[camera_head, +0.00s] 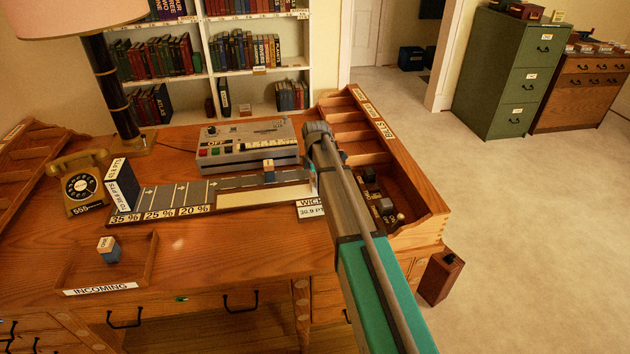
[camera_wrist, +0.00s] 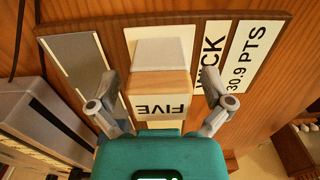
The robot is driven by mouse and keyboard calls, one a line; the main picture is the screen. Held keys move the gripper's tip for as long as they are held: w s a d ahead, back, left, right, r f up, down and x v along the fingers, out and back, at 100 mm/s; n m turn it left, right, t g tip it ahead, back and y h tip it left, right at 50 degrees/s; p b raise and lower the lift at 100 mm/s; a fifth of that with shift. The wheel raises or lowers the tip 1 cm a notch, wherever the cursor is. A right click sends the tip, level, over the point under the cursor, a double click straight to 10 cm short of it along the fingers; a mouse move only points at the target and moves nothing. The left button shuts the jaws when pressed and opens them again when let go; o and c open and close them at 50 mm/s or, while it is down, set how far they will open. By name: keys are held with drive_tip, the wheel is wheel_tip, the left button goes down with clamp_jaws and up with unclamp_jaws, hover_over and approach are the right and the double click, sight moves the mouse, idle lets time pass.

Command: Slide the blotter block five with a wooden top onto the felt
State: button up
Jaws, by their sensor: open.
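The block labelled FIVE (camera_wrist: 160,82) shows in the wrist view, with a wooden part, a white label and a pale body. My gripper (camera_wrist: 160,88) is open, with one finger on each side of the block; I cannot tell whether either finger touches it. The block stands on or over the wooden board (camera_head: 232,206), close to the WICK label (camera_wrist: 214,66). In the head view my arm hides most of the fingers and this block. The board has a grey strip (camera_head: 236,183) and a cream strip (camera_head: 265,195); I cannot tell which is felt.
Another wooden-topped block (camera_head: 268,171) stands on the grey strip. A grey machine (camera_head: 250,143) is behind the board. A box (camera_head: 122,184) and telephone (camera_head: 80,184) are left. The INCOMING tray (camera_head: 150,262) holds a block (camera_head: 108,249). The BILLS rack (camera_head: 400,150) is right.

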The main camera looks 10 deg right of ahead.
drive_tip(key=shift+f, duration=0.45)
drive_tip(key=c, duration=1.2)
drive_tip(key=shift+r, duration=0.2)
drive_tip(key=shift+w, duration=0.2)
drive_tip(key=shift+w, duration=0.7)
drive_tip(key=shift+w, duration=0.35)
